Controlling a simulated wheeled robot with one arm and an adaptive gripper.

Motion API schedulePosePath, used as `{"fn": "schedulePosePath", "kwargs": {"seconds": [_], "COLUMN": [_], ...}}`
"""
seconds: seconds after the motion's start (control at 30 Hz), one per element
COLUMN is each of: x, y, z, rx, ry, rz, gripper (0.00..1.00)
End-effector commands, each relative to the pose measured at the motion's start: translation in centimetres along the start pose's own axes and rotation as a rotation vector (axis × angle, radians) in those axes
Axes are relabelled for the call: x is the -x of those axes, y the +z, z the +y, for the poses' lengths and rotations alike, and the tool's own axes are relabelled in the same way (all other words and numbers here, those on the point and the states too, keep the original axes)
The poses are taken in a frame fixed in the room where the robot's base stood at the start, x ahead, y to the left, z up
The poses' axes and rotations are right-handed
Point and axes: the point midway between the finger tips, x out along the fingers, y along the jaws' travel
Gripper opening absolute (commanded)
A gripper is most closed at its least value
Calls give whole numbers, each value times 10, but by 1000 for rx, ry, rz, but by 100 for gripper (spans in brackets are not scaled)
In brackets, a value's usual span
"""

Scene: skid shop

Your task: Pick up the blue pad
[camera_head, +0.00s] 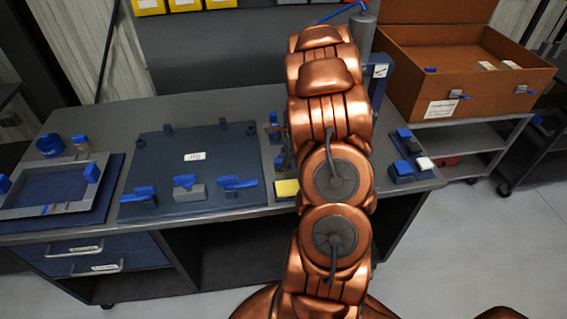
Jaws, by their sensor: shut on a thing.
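My copper arm rises through the middle of the view and reaches over the bench. Its end is hidden behind its own links, so my gripper and anything in it cannot be seen. Several blue pieces are in view, and I cannot tell which is the blue pad. A blue block (402,169) lies on the dark tray (417,150) right of my arm, near a white piece (425,163). Blue-topped clamps (187,182) stand along the front of the blue-grey plate (190,155).
The grey bench (215,103) has clear room behind the plate. A yellow block (286,188) lies left of my arm. A blue round piece (50,145) stands at the back left. An open brown box (455,85) rests on a cart (487,135) at the right.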

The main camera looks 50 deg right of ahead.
Motion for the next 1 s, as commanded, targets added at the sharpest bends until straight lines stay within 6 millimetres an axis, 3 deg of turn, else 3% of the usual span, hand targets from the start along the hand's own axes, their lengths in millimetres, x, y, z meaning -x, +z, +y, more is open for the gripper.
{"fn": "schedulePosePath", "kwargs": {"seconds": [0.17,0.5,1.0], "x": [2,32,29], "y": [1,12,29], "z": [1,-1,54], "rx": [1,3,1], "ry": [2,-3,1], "rz": [1,2,0], "gripper": [0,0,0]}}
